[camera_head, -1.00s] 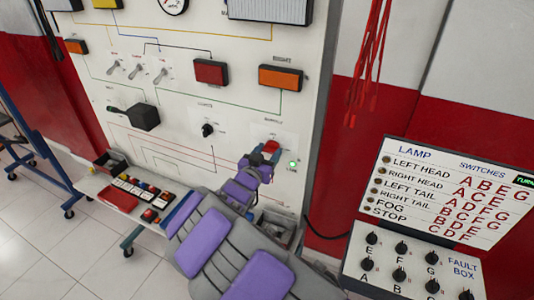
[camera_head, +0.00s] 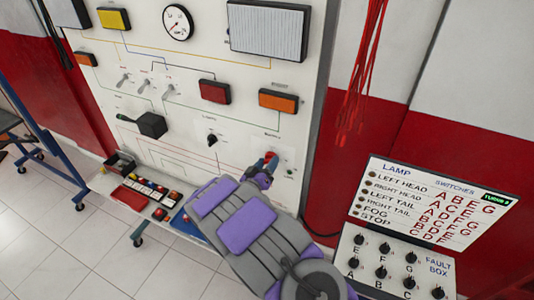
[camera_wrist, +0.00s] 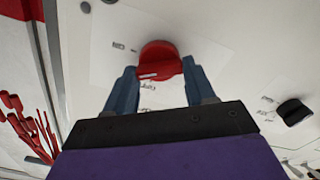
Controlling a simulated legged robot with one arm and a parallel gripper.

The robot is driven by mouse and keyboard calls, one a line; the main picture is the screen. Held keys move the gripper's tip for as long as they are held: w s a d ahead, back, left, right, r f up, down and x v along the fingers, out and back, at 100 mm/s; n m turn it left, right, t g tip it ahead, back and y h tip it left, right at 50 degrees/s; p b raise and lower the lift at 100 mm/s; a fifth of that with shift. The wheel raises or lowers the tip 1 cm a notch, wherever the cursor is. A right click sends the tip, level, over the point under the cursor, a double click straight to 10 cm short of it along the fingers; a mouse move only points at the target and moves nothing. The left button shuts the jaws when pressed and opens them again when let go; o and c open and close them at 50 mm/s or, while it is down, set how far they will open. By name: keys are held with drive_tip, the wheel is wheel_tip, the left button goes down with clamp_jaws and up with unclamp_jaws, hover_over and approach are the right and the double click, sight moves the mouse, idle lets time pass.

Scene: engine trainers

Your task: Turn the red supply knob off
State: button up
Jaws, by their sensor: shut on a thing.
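The red supply knob (camera_head: 271,156) sits low on the right side of the white panel. In the wrist view the knob (camera_wrist: 158,56) is a round red cap with a pale mark near its lower edge. My gripper (camera_head: 265,168) is at the knob, and its two blue fingers (camera_wrist: 160,77) lie on either side of it. The gripper is shut on the knob. The fingers hide part of the knob in the head view. A small indicator (camera_head: 290,171) right of the knob shows no green glow.
A black knob (camera_head: 212,140) is on the panel to the left. A fault box (camera_head: 400,262) with several black knobs stands at lower right. Red cables (camera_head: 360,70) hang on the wall. A shelf with a red tray (camera_head: 131,196) lies below the panel.

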drive_tip(key=n+p, duration=0.4)
drive_tip(key=p, duration=0.1)
drive_tip(key=shift+a+r+n, duration=0.1)
drive_tip(key=shift+a+n, duration=0.05)
drive_tip(key=shift+n, duration=0.15)
drive_tip(key=n+p, duration=0.1)
drive_tip(key=n, duration=0.1)
drive_tip(key=n+p, duration=0.1)
drive_tip(key=p, duration=0.1)
drive_tip(key=shift+f+n, duration=0.2)
drive_tip(key=shift+n, duration=0.2)
drive_tip(key=shift+f+n+p, duration=0.15)
drive_tip(key=shift+n+p, duration=0.6)
drive_tip(key=shift+n, duration=1.15)
drive_tip(key=o, duration=0.6)
drive_tip(key=shift+f, duration=0.1)
drive_tip(key=o, duration=0.4)
drive_tip(key=shift+w+a, duration=0.1)
drive_tip(key=shift+a, duration=0.25)
drive_tip(key=shift+o, duration=0.2)
drive_tip(key=shift+d, duration=0.15)
